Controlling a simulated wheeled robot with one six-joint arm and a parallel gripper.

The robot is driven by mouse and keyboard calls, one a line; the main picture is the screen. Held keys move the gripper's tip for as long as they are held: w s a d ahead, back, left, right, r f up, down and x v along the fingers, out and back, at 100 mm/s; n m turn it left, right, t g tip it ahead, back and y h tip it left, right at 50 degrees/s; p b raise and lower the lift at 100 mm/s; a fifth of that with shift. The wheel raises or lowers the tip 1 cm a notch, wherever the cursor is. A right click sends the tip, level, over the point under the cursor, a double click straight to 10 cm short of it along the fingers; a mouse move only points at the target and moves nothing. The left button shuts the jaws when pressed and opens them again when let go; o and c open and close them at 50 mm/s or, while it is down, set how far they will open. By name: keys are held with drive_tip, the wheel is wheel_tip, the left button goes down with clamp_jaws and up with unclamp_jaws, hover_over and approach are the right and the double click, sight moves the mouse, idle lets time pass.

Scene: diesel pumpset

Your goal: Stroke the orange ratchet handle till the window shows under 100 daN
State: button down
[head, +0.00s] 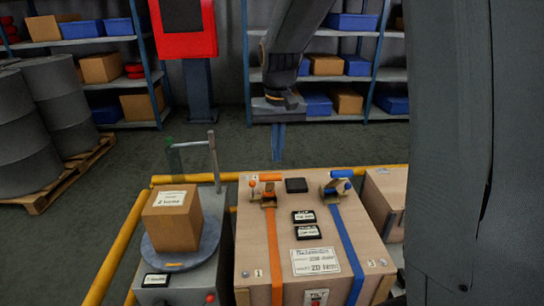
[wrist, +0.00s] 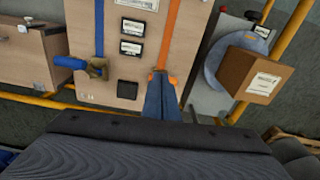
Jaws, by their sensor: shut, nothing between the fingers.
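The orange ratchet handle (head: 269,178) lies at the far left of the wooden crate top (head: 282,213), at the end of an orange strap (head: 273,240). My gripper (head: 278,157) is shut and empty, its blue fingers pointing down beyond the crate's far edge in the head view. In the wrist view the fingers (wrist: 160,76) cover part of the orange ratchet, with orange parts (wrist: 172,80) showing beside them; I cannot tell whether they touch. Two small dark display windows (head: 303,217) (head: 308,232) sit between the straps; their readings are too small to read.
A blue ratchet handle (head: 341,174) with a blue strap (head: 347,240) is on the crate's right. A dark box (head: 296,185) lies between the ratchets. A scale with a cardboard box (head: 173,218) stands left. Yellow rails (head: 120,248) border the area.

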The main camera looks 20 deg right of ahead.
drive_tip(key=w+r+p, duration=0.1)
drive_tip(key=w+r, duration=0.4)
drive_tip(key=w, duration=0.3)
drive_tip(key=shift+m, duration=0.3)
drive_tip(key=shift+d, duration=0.1)
drive_tip(key=p, duration=0.4)
hover_over(269, 184)
drive_tip(key=w+d, duration=0.1)
drive_tip(key=w, duration=0.2)
wheel_tip(269, 184, down, 12)
drive_tip(key=shift+d+r, duration=0.15)
drive_tip(key=shift+s+f, duration=0.45)
drive_tip(key=shift+f, duration=0.15)
